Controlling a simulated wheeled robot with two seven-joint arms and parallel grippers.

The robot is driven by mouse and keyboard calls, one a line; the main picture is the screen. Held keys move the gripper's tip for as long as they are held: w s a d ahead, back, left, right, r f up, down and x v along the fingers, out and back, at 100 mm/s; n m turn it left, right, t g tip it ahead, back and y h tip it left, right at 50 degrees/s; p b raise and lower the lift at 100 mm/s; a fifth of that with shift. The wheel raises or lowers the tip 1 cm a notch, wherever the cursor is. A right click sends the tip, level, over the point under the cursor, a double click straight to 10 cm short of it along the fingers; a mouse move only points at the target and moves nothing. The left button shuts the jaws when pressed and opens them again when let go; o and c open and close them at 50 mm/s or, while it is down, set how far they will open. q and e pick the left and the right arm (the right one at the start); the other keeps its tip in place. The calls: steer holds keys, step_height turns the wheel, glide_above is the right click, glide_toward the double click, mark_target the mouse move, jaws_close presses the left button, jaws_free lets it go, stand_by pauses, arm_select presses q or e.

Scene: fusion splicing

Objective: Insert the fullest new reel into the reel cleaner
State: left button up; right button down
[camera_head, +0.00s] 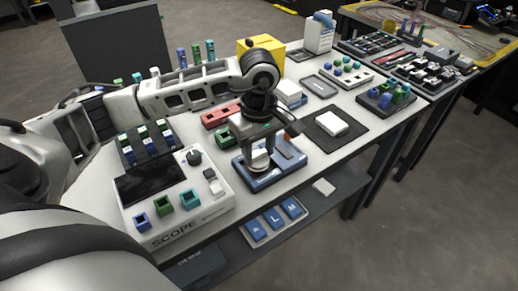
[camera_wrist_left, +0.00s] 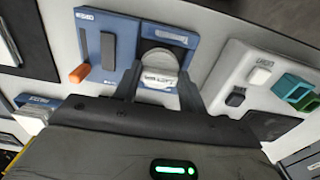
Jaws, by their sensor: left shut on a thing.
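My left gripper (camera_head: 262,160) points down over the blue tray-like device (camera_head: 285,171), which I take for the reel cleaner. The device has dark and grey bars and an orange piece at one end, and it also shows in the left wrist view (camera_wrist_left: 91,22). In the left wrist view, my left gripper (camera_wrist_left: 160,90) is shut on a white round reel (camera_wrist_left: 160,77) with small print on its side. The reel is at the device's light-coloured bay; whether it is fully seated cannot be told. My right gripper is not in view.
The white SCOPE unit (camera_head: 182,227) with coloured square ports stands close by at the left. A white block (camera_head: 331,122) lies on a dark mat to the right. Red and green holders (camera_head: 220,114) and a yellow box (camera_head: 273,58) stand behind. The table's front edge is near the device.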

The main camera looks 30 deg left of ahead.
arm_select(q)
steer(key=shift+f+b, duration=0.6)
steer(key=shift+b, duration=0.1)
stand_by(0.5)
steer(key=shift+f+b, duration=0.3)
steer(key=shift+b, duration=0.15)
stand_by(0.4)
steer(key=o, duration=1)
steer(key=shift+o, duration=0.2)
steer(key=shift+r, duration=0.1)
